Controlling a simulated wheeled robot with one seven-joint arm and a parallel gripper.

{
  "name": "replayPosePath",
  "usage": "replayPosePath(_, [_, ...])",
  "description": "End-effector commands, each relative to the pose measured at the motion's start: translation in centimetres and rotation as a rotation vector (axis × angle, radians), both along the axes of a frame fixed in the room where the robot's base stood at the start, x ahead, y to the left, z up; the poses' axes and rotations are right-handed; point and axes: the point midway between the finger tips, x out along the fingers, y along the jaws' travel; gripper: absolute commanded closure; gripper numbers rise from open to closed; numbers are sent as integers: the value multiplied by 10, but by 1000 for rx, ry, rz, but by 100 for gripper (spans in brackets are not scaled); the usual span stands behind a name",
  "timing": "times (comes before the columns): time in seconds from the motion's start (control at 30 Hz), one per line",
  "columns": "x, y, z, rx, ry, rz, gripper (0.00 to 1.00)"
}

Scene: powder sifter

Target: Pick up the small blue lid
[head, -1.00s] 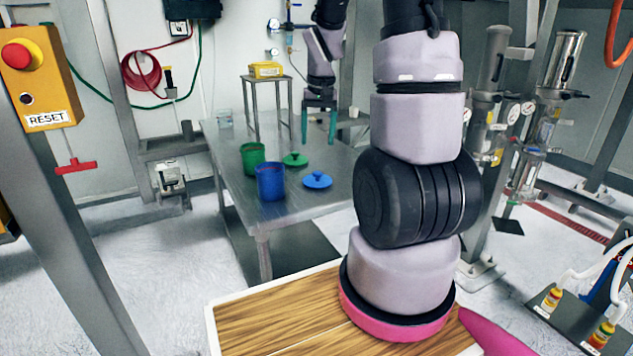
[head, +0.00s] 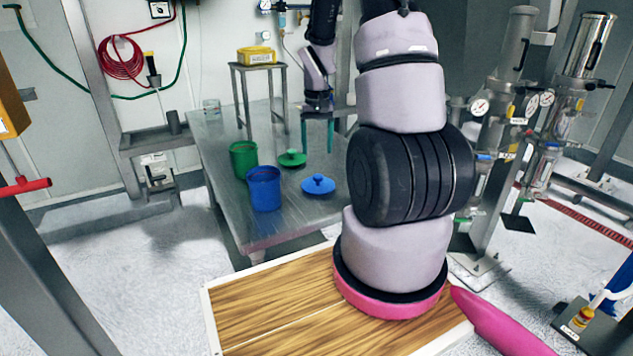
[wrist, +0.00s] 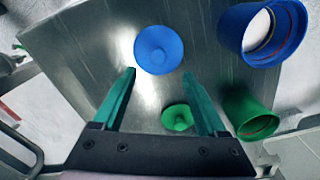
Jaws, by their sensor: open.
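The small blue lid (head: 318,185) lies flat, knob up, on the metal table (head: 218,218), to the right of the blue container (head: 264,190). My gripper (head: 317,150) is open and empty, with teal fingers pointing down behind the lid in the head view. In the wrist view my gripper (wrist: 158,73) has nothing between its fingertips. The green lid (head: 292,158) lies behind the blue lid and shows near the base of the right finger in the wrist view (wrist: 178,118).
A green container (head: 244,158) stands behind the blue one. A small stand with a yellow box (head: 256,55) and a glass beaker (head: 211,108) are at the table's back. Gauges and cylinders (head: 510,100) stand at the right.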

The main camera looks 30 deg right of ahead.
Motion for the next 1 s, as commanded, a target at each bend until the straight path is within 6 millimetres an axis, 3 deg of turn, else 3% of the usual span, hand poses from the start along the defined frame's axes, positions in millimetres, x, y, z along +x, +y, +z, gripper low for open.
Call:
replayPosePath(0.2, [-1, 0, -36, 0, 4, 1, 25])
replayPosePath(0.43, [0, -2, -54, 1, 4, 1, 25])
replayPosePath(0.7, [3, -5, -91, 1, 2, 2, 25])
replayPosePath(1.0, [4, -5, -96, 0, 0, 1, 25])
